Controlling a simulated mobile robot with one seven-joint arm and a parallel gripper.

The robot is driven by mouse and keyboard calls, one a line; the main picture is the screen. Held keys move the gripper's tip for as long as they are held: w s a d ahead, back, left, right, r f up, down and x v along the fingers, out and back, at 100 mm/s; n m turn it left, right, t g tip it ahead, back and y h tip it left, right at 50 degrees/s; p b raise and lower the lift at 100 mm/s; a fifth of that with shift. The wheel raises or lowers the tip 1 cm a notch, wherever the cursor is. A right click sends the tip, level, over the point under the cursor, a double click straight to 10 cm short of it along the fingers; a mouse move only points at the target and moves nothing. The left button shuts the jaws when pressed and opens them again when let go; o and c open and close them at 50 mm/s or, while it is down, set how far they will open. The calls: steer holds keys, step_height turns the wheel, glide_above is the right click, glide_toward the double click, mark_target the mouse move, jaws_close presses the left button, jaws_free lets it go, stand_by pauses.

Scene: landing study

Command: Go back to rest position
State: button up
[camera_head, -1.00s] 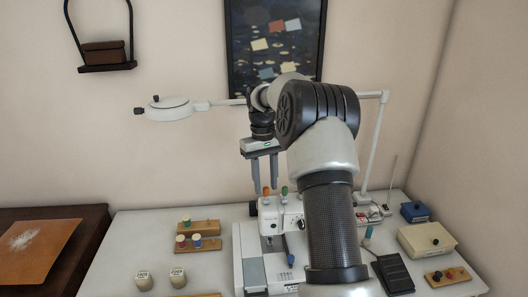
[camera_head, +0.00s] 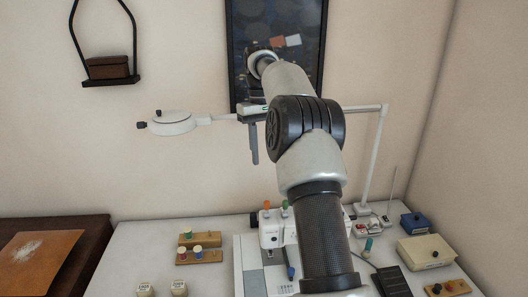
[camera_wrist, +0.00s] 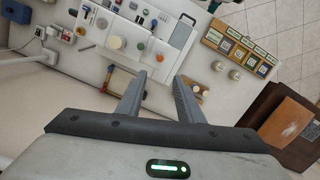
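My gripper (camera_head: 254,160) hangs in the air above the back of the white desk, in front of the wall and below the framed picture, its fingers pointing down. In the wrist view the two grey fingers of my gripper (camera_wrist: 161,79) are spread apart with nothing held between them. The desk and its objects lie well below the fingertips. My arm rises through the middle of the head view and hides part of the desk and the picture.
A lamp arm with a round head (camera_head: 171,122) crosses behind my arm. A white machine (camera_head: 272,232) stands mid-desk. Wooden peg racks (camera_head: 198,257) lie left, a cream box (camera_head: 425,250) and blue box (camera_head: 416,222) right. A shelf (camera_head: 108,82) hangs upper left.

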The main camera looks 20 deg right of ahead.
steer(key=s+a+r+t+h, duration=0.1)
steer(key=s+a+r+t, duration=0.1)
steer(key=s+a+r, duration=0.4)
steer(key=s+a+r+t, duration=0.1)
steer(key=s+a+r, duration=0.3)
steer(key=s, duration=0.4)
steer(key=s+a+f+t, duration=0.2)
steer(key=s+f, duration=0.2)
steer(key=s, duration=0.5)
steer(key=s+a+f+t+y, duration=0.1)
steer(key=s+a+f+t, duration=0.1)
steer(key=s, duration=0.8)
steer(key=shift+a+f+p, duration=0.4)
steer(key=shift+a+f, duration=0.15)
steer(key=shift+f, duration=0.4)
steer(key=shift+s, duration=0.1)
